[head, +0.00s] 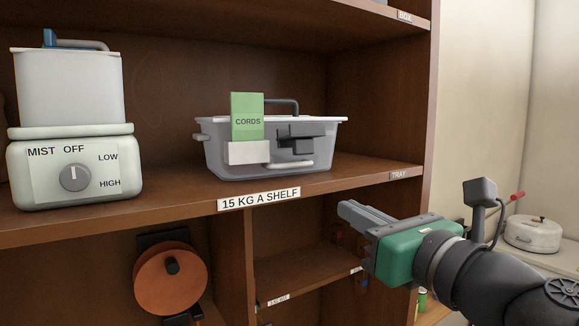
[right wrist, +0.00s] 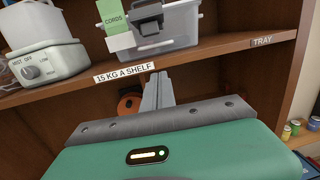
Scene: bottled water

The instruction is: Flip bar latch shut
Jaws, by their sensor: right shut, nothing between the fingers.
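A grey translucent tub (head: 225,155) with a pale rim stands on the middle shelf. A dark bar latch (head: 299,138) sits on the right part of its front. Whether the latch is flipped up or down I cannot tell. A green card (head: 247,107) reading CORDS stands up at the tub's front, above a white block (head: 249,152). The tub (right wrist: 180,28) and the latch (right wrist: 148,18) also show in the right wrist view. My right gripper (head: 352,212) is shut and empty, below and to the right of the tub, in front of the shelf edge. My left gripper is out of view.
A humidifier-like machine (head: 75,170) with a dial stands left on the same shelf. The shelf edge carries a label (head: 259,199) reading 15 KG A SHELF. An orange reel (head: 170,280) hangs below. A white pot (head: 532,233) sits at the far right. The shelf right of the tub is clear.

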